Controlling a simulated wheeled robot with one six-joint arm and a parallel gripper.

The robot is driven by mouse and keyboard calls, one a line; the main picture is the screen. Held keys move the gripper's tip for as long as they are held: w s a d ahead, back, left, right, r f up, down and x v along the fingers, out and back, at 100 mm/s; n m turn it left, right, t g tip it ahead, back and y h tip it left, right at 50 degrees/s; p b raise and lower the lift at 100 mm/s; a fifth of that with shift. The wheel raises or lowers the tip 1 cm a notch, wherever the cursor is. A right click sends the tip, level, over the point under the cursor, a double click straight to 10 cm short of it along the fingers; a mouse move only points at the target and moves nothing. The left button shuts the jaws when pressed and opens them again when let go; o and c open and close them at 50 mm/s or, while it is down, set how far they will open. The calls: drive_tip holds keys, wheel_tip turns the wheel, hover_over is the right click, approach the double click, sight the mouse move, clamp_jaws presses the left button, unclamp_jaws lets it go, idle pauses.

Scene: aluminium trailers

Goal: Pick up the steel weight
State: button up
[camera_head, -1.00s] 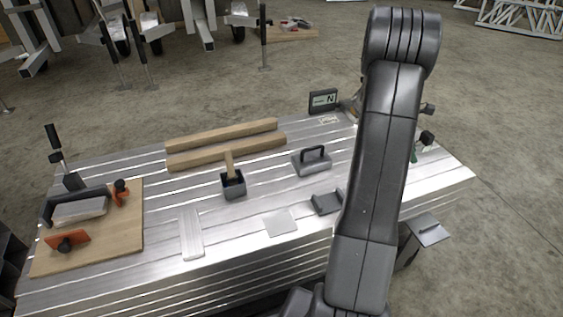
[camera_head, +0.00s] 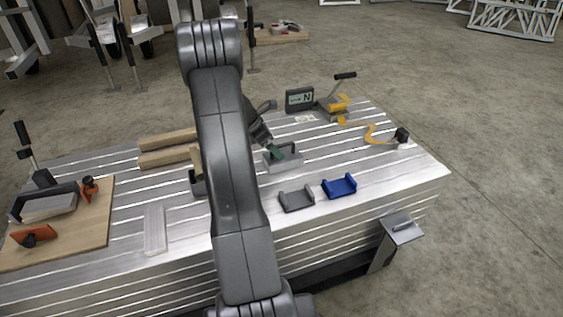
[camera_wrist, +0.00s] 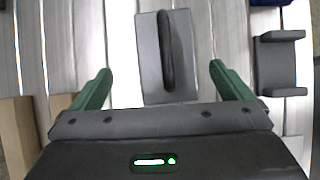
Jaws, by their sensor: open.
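The steel weight (camera_head: 284,163) is a grey block with a dark bar handle on top, standing on the slatted aluminium table. In the wrist view the weight (camera_wrist: 150,62) lies ahead of my gripper, its handle running up and down the picture. My gripper (camera_wrist: 160,82) is open, its green fingers spread to the left and right of the weight's near end, with nothing held. In the head view my gripper (camera_head: 276,154) is at the weight, partly hidden by my arm. I cannot tell its height above the weight.
A grey cradle (camera_head: 296,200) and a blue cradle (camera_head: 339,187) stand front right of the weight. A display box (camera_head: 299,98) and a yellow-topped device (camera_head: 334,106) stand behind. Wooden bars (camera_head: 166,142) lie left, and a board (camera_head: 93,232) with clamps is at far left.

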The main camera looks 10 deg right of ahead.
drive_tip(key=x, duration=0.2)
drive_tip(key=b+x, duration=0.1)
drive_tip(key=s+b+x, duration=0.1)
drive_tip(key=x, duration=0.1)
drive_tip(key=shift+w+d+f, duration=0.1)
drive_tip(key=shift+f, duration=0.35)
drive_tip(key=shift+r, duration=0.1)
drive_tip(key=shift+c, duration=0.5)
drive_tip(key=c, duration=1.8)
drive_tip(key=shift+r, duration=0.1)
drive_tip(key=shift+c, duration=1.2)
drive_tip(key=shift+r, duration=0.15)
